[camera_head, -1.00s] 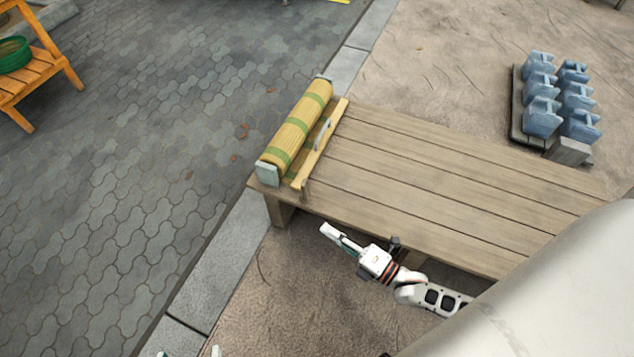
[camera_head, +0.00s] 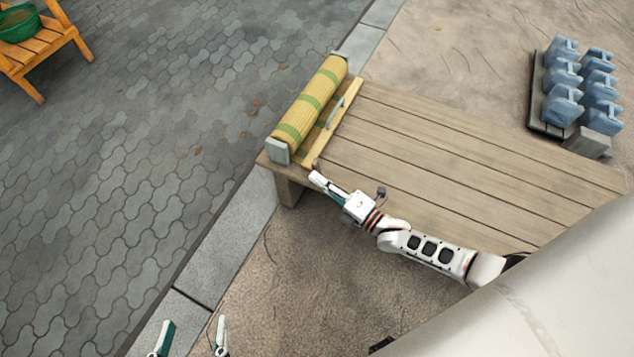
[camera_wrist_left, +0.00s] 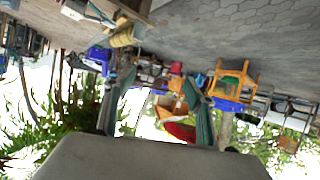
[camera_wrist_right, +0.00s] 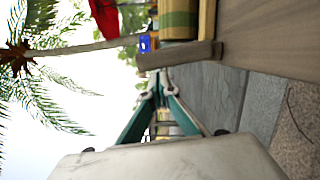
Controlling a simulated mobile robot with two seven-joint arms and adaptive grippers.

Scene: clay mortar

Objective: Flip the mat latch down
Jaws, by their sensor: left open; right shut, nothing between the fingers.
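The rolled straw mat (camera_head: 308,103) with green bands lies at the left end of the wooden bench, between grey end brackets. A yellow wooden bar (camera_head: 338,118) with a grey handle runs along its right side. A small brown wooden piece, apparently the latch (camera_head: 316,163), is at the bar's near end. My left gripper (camera_head: 192,340) is open and empty, low over the pavement.
The bench top (camera_head: 440,150) is bare right of the bar. Blue jugs (camera_head: 580,85) stand on a board beyond the bench at the right. An orange wooden stand (camera_head: 45,50) with a green bowl (camera_head: 18,24) is far left.

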